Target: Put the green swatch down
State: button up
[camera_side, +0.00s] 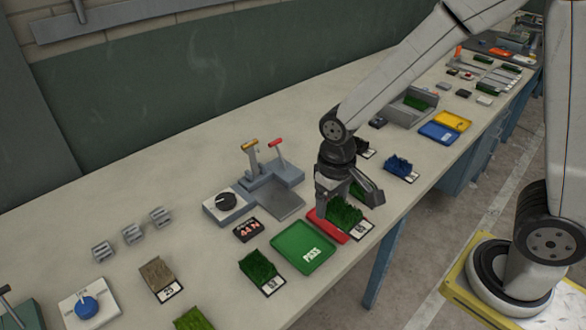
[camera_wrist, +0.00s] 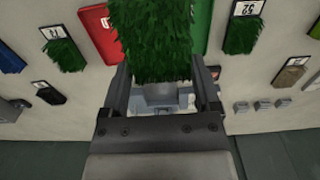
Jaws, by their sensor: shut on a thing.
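In the wrist view the held swatch (camera_wrist: 155,38) hangs between the two fingers (camera_wrist: 163,90). In the side view it appears over the red tray (camera_side: 314,222) and hides much of it; its exact height is unclear. The wrist view shows the red tray (camera_wrist: 97,35) to the left of the swatch and the green tray (camera_wrist: 203,22) to the right. The green tray (camera_side: 290,245), marked PASS, lies beside the red one and is empty.
Another green swatch (camera_side: 260,268) lies left of the green tray, with a brown swatch (camera_side: 158,275) further left. A blue swatch (camera_side: 399,166) and yellow tray (camera_side: 453,121) are to the right. A lever stand (camera_side: 270,185) and dial box (camera_side: 223,206) stand behind.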

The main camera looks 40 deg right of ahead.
aim_at(351, 218)
jog(key=s, duration=0.5)
jog(key=shift+s+a+f, duration=0.15)
jog(key=shift+s+a, duration=0.1)
jog(key=shift+a, duration=0.1)
jog(key=shift+w, duration=0.1)
jog(key=shift+w+a+f, duration=0.4)
jog(key=shift+w+f, duration=1.15)
jog(key=shift+w, duration=0.65)
jog(key=shift+w+a+f, duration=0.45)
jog(key=shift+w+f, duration=1.15)
jog(key=shift+w, duration=0.55)
jog(key=shift+w+a+f, duration=0.4)
jog(key=shift+w+f, duration=1.15)
jog(key=shift+w, duration=0.65)
jog(key=shift+w+f, duration=0.25)
jog(key=shift+f, duration=1.55)
jog(key=shift+f, duration=0.15)
